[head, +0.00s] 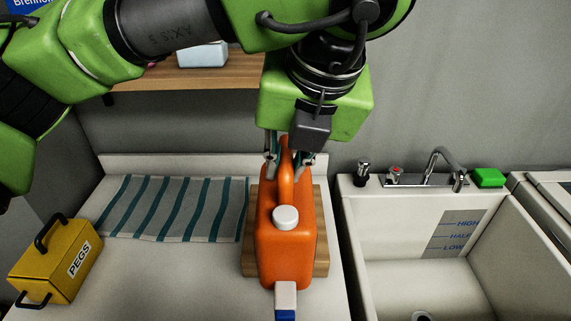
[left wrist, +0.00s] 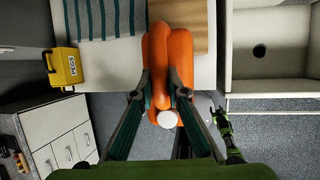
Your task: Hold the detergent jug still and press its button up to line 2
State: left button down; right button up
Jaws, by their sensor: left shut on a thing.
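The orange detergent jug (head: 285,248) stands on a wooden board at the front of the counter, its white cap (head: 286,217) on top. At its front low edge is a white and blue part (head: 286,300), cut off by the picture's bottom; I cannot read it as a button for sure. My left gripper (head: 287,162) comes down from above and is shut on the jug's handle (head: 286,180). The left wrist view shows its fingers (left wrist: 167,92) on both sides of the orange handle. A small green and dark part of my right arm (left wrist: 228,140) shows there; its jaws are unclear.
The wooden board (head: 321,235) lies under the jug. A striped towel (head: 175,208) and a yellow PEGS box (head: 58,258) are to the left. To the right is a sink (head: 390,285) with a faucet (head: 440,165), a level label (head: 455,232) and a green sponge (head: 488,177).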

pick_arm(q)
jog(key=shift+w+f+b, duration=0.85)
jog(key=shift+w+f, duration=0.25)
jog(key=shift+w, duration=0.15)
jog(key=shift+w+f+b, duration=1.25)
jog(key=shift+w+f, duration=0.6)
jog(key=shift+w, duration=0.1)
jog(key=w+f+b, duration=0.2)
jog(key=w+f, duration=0.3)
jog(key=w, duration=0.1)
jog(key=shift+f+b, duration=0.2)
jog(key=shift+b, duration=0.2)
pick_arm(e)
notch_tip(320, 180, down, 7)
jog(key=shift+a, duration=0.15)
jog(key=shift+f, duration=0.1)
pick_arm(q)
jog(key=shift+f, duration=0.1)
pick_arm(e)
grip_shut()
dwell(1.2)
